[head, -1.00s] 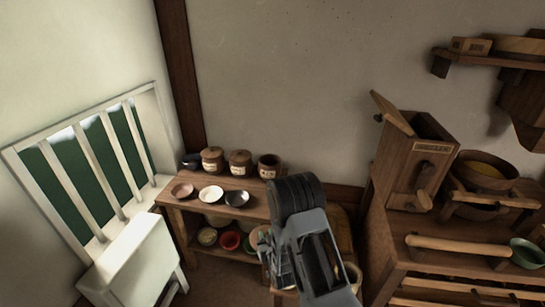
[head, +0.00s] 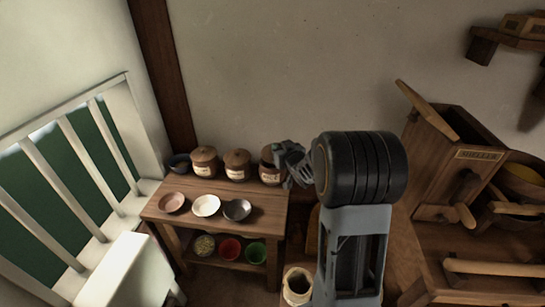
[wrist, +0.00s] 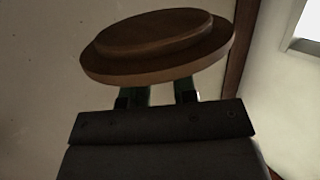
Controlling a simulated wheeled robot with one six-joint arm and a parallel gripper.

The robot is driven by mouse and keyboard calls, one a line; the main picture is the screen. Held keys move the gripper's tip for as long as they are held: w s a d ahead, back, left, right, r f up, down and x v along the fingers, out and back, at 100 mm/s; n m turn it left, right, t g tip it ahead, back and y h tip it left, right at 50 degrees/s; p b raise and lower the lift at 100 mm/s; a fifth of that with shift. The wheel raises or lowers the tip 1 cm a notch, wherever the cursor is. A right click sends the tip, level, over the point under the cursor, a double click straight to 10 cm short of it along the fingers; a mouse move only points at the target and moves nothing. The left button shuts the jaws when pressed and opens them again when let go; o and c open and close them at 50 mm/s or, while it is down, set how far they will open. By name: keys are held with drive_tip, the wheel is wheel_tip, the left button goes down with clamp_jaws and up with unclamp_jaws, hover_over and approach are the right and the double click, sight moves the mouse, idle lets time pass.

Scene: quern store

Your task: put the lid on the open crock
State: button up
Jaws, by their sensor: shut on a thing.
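A round, stepped brown wooden lid (wrist: 160,45) fills the upper part of the wrist view, tilted to the camera. My gripper (wrist: 160,93) is shut on it, with the dark green-black fingers just beneath its edge. In the head view my gripper (head: 290,163) is at the right side of the open crock (head: 269,172), the rightmost of three brown labelled crocks on the table. My gripper partly covers this crock and its mouth.
Brown, white and dark dishes (head: 206,205) line the table front (head: 160,216). Coloured bowls (head: 230,250) sit on the lower shelf. A wooden sheller (head: 450,165) stands at right.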

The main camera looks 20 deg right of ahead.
drive_tip(key=w+f, duration=0.1)
drive_tip(key=w, duration=0.1)
drive_tip(key=w+d+f, duration=0.1)
drive_tip(key=w, duration=0.1)
drive_tip(key=w+f, duration=0.1)
drive_tip(key=w, duration=0.1)
drive_tip(key=shift+w+d+f, duration=0.15)
drive_tip(key=shift+w, duration=0.2)
drive_tip(key=w+d+f+b, duration=0.1)
drive_tip(key=w+f, duration=0.3)
drive_tip(key=f, duration=0.4)
drive_tip(key=shift+w+f, duration=0.15)
drive_tip(key=shift+f, duration=0.15)
drive_tip(key=shift+f+b, duration=0.3)
drive_tip(key=shift+b, duration=0.05)
drive_tip(key=o, duration=0.9)
